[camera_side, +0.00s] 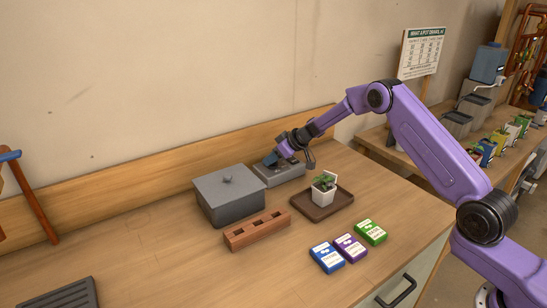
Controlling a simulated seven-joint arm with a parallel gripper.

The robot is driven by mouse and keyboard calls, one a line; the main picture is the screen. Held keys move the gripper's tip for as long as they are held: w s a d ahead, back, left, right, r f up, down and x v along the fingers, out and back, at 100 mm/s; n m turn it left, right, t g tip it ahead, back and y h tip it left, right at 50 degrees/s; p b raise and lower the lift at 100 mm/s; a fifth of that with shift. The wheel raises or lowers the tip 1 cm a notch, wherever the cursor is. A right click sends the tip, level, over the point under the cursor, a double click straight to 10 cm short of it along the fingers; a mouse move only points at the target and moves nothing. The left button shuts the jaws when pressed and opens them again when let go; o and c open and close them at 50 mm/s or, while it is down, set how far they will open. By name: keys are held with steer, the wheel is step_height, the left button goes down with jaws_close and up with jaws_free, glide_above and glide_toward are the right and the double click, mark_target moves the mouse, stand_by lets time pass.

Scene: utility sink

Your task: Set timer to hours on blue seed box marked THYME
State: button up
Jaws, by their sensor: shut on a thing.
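A blue seed box (327,257) lies flat near the front edge of the workbench, with a white label too small to read here. Beside it lie a purple seed box (350,247) and a green seed box (370,232). A low grey device (279,174), which looks like the timer, sits by the backboard, with a dark blue part at its back left. My gripper (287,157) is over this device, pointing down, and shut on a part of it. The gripped part is hidden by my fingers, and no setting is readable.
A grey lidded box (229,195) stands just left of the device. A reddish block with holes (257,230) lies in front. A potted plant (324,187) stands on a brown tray (343,201) to the right.

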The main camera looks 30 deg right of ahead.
steer(key=m+t+h, duration=0.1)
steer(key=m+h, duration=0.1)
steer(key=m, duration=0.1)
steer(key=shift+a+m+h, duration=0.15)
steer(key=shift+m+h, duration=0.15)
steer(key=shift+h, duration=0.1)
steer(key=shift+m+h, duration=0.4)
steer(key=shift+m, duration=0.1)
steer(key=shift+f, duration=0.1)
steer(key=shift+m+h, duration=0.3)
jaws_close()
steer(key=shift+s, duration=0.1)
steer(key=o, duration=0.7)
jaws_free()
steer(key=shift+c, duration=0.2)
steer(key=shift+d, duration=0.2)
